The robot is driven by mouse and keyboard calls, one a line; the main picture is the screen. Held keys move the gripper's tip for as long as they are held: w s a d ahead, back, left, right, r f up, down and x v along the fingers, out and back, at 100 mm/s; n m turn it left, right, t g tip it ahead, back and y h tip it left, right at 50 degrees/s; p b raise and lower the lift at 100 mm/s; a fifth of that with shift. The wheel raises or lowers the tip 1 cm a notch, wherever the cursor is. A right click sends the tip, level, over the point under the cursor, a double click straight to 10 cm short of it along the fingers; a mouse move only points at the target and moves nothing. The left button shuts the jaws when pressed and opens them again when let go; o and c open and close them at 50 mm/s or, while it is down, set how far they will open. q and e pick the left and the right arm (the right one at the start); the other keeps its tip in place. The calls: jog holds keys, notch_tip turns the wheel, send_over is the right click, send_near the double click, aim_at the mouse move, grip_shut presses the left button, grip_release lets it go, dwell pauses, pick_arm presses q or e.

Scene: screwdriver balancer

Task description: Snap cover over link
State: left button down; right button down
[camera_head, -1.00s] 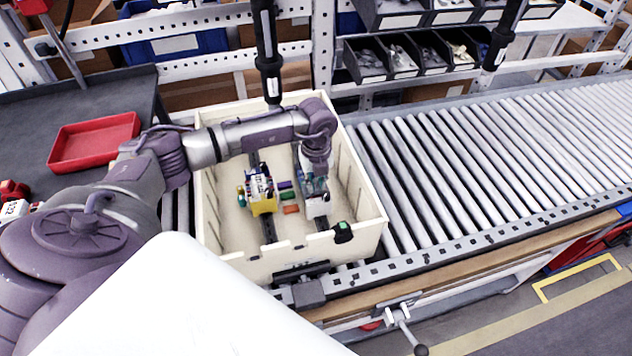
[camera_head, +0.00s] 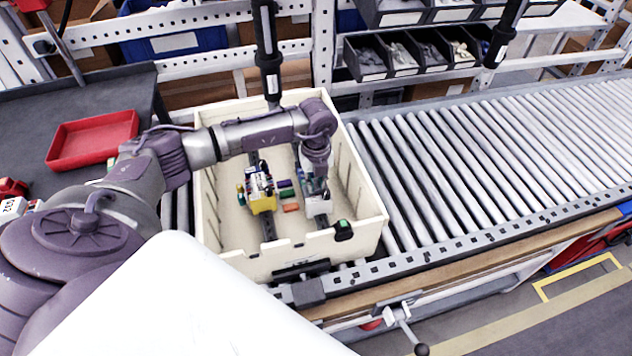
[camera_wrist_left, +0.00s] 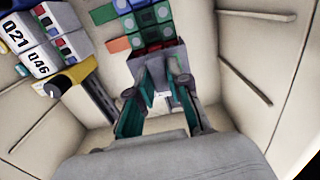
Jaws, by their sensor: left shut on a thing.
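My left gripper (camera_head: 315,186) reaches down into the cream bin (camera_head: 225,243), over the right-hand of two dark rails. In the left wrist view its teal fingers (camera_wrist_left: 160,98) are shut on a grey piece (camera_wrist_left: 153,62). I cannot tell for sure that this is the cover. A row of green and blue blocks (camera_wrist_left: 150,22) lies just beyond it, and the link cannot be picked out among them. A yellow-based module with white numbered blocks (camera_head: 261,190) sits on the left rail, also in the wrist view (camera_wrist_left: 35,55). My right gripper is not in view.
Small coloured pieces (camera_head: 287,195) lie between the rails. A black-and-green item (camera_head: 343,230) sits at the bin's front right corner. The bin walls surround my gripper closely. A red tray (camera_head: 93,140) is at left; the roller conveyor (camera_head: 490,150) is clear at right.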

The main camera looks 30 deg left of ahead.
pick_arm(q)
jog(key=c, duration=1)
grip_release()
jog(key=shift+r, duration=0.15)
notch_tip(320, 180, up, 12)
jog(key=shift+d+f, duration=0.1)
jog(key=shift+s+f, duration=0.1)
jog(key=shift+f, duration=0.05)
